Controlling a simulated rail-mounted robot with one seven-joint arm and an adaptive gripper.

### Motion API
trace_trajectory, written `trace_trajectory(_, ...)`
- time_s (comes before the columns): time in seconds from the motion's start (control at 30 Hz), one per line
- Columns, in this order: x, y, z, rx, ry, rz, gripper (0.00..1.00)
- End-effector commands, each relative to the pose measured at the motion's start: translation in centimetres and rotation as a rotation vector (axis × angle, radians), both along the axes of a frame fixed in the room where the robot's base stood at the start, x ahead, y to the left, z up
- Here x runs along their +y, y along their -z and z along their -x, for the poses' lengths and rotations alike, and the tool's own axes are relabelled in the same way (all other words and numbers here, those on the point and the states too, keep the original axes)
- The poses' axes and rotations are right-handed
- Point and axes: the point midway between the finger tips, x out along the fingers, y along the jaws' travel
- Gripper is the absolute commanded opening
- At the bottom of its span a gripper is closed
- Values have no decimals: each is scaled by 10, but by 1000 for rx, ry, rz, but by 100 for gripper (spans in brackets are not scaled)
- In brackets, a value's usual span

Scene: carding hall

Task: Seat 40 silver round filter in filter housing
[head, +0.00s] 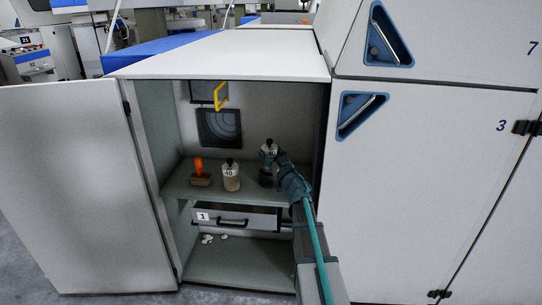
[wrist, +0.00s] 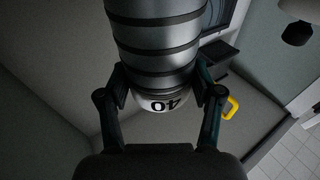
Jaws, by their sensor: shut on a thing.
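My gripper (head: 281,168) is shut on the silver round filter (wrist: 155,50), a ribbed silver-and-dark cylinder. In the wrist view its 40 mark appears upside down near my fingers, and its far end is cut off. In the head view my gripper is inside the open cabinet, over the right part of the shelf. The held filter is partly hidden there and its small mark is hard to read. A dark square panel with concentric rings (head: 219,127) is on the back wall. I cannot tell for sure which part is the filter housing.
On the shelf (head: 180,187) are a tan bottle marked 40 (head: 231,179) and an orange-handled brush (head: 199,170). A yellow handle (head: 221,97) is above the ringed panel. A drawer marked 1 (head: 260,219) sits below. The cabinet door (head: 80,190) stands open left.

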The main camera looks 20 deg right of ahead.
Motion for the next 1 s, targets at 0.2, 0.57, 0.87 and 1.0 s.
trace_trajectory(0.2, 0, 4, 0, 0, 0, -1, 24)
trace_trajectory(0.57, 0, 12, 0, 0, 0, 0, 24)
trace_trajectory(0.87, 0, 12, 0, 0, 0, 0, 90)
trace_trajectory(1.0, 0, 12, 0, 0, 0, 0, 90)
